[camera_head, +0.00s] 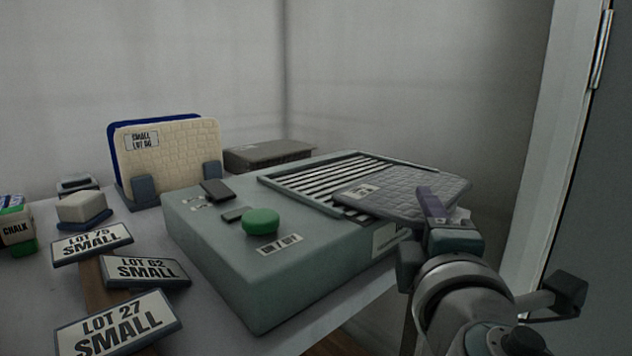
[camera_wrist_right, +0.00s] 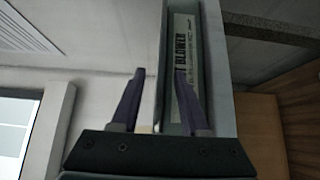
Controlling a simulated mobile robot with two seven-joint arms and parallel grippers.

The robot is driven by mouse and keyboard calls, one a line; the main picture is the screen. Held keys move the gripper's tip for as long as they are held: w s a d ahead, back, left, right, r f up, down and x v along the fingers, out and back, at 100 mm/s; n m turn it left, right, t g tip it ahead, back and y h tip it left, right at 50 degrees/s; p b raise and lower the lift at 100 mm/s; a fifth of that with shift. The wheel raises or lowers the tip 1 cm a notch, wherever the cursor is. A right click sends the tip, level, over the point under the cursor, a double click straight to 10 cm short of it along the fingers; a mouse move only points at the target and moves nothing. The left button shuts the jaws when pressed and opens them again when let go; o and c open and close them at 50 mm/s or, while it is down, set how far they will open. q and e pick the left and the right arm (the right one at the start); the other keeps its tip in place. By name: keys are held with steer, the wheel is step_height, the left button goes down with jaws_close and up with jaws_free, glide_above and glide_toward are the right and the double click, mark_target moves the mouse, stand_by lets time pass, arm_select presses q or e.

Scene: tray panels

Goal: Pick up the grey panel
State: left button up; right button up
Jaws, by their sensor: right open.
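The grey panel (camera_head: 405,192), with a brick-like pattern and a small white label, lies on the slatted top of a green-grey machine (camera_head: 225,255). Its right part reaches past the slats toward the machine's right edge. My right gripper (camera_head: 440,206) is at the panel's right front corner in the head view, with a purple finger overlapping it. In the right wrist view the right gripper (camera_wrist_right: 160,78) has its two fingers apart. My left gripper is in neither view.
A cream panel (camera_head: 170,165) stands in a rack before a blue panel (camera_head: 113,140). A dark flat box (camera_head: 268,153) lies behind the machine. Several label plates, among them LOT 27 (camera_head: 115,325), and a chalk box (camera_head: 15,225) are at left. A green button (camera_head: 261,221) tops the machine.

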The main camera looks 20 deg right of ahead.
mark_target(407, 190)
steer(key=shift+x, duration=1.2)
jaws_close()
